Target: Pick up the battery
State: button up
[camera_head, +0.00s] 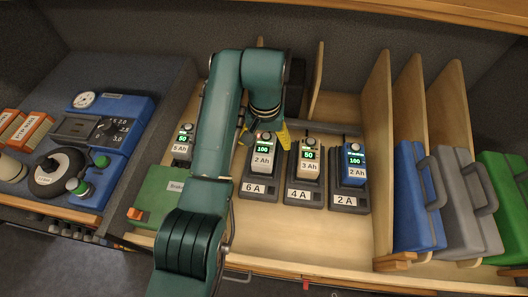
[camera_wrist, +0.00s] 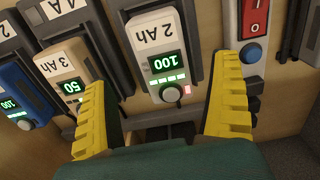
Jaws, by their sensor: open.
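My gripper (camera_head: 265,134) is open, with yellow fingers. In the wrist view my gripper (camera_wrist: 163,108) has one finger on each side of the lower end of a white battery (camera_wrist: 150,45) marked 2 Ah, with a green 100 display. I see no finger clearly touching it. In the head view this battery (camera_head: 262,158) sits in the 6 A charger (camera_head: 258,188). To its right, a cream 3 Ah battery (camera_head: 308,168) reading 50 sits in the 4 A charger, and a blue 2 Ah battery (camera_head: 353,170) reading 100 sits in the 2 A charger. A 5 Ah battery (camera_head: 182,146) is left of my arm.
Wooden dividers (camera_head: 376,140) and blue, grey and green cases (camera_head: 418,205) stand at the right. A blue instrument panel (camera_head: 125,125) is at the left. My arm hides part of the charger row.

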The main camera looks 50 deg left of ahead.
aim_at(264, 148)
jog(key=shift+w+a+f, duration=0.15)
jog(key=shift+a+f, duration=0.05)
jog(key=shift+f, duration=0.85)
jog(key=shift+w+a+f, duration=0.1)
jog(key=shift+a+f, duration=0.05)
jog(key=shift+f, duration=2)
jog(key=c, duration=1.1)
jog(key=shift+r, duration=0.1)
jog(key=shift+c, duration=1.3)
jog(key=shift+r, duration=0.1)
